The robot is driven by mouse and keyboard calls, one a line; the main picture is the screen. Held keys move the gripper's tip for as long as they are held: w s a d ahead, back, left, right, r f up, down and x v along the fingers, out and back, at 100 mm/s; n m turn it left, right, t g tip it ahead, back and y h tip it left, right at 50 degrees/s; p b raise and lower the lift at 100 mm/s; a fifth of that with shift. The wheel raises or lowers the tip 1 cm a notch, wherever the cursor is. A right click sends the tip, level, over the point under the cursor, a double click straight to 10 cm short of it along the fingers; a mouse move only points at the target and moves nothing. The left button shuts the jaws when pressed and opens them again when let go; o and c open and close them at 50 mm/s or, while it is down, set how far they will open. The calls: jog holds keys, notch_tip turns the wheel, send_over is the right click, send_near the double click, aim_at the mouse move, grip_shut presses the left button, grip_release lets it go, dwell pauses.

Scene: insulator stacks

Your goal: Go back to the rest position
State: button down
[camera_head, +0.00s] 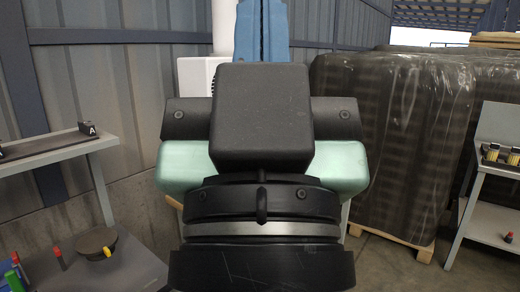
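My own arm (262,205) fills the middle of the head view, seen from behind. It has dark ringed joints, a silver band and a large black block (262,115) with a wide bolted black bar behind it. A pale green rounded piece (185,167) shows on both sides below the bar; I cannot tell whether it is part of my arm. No fingertips show, so I cannot see whether my gripper is open or holds anything.
A grey shelf (60,152) with a block marked A (87,128) stands left. Below it, a grey surface (115,268) holds small coloured pieces and a dark disc (90,244). Right are dark wrapped stacks (400,145) on a pallet (395,238) and another shelf unit (495,125).

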notch_tip(320, 180, up, 13)
jog(key=p, duration=1.1)
jog(key=shift+a+f, duration=0.1)
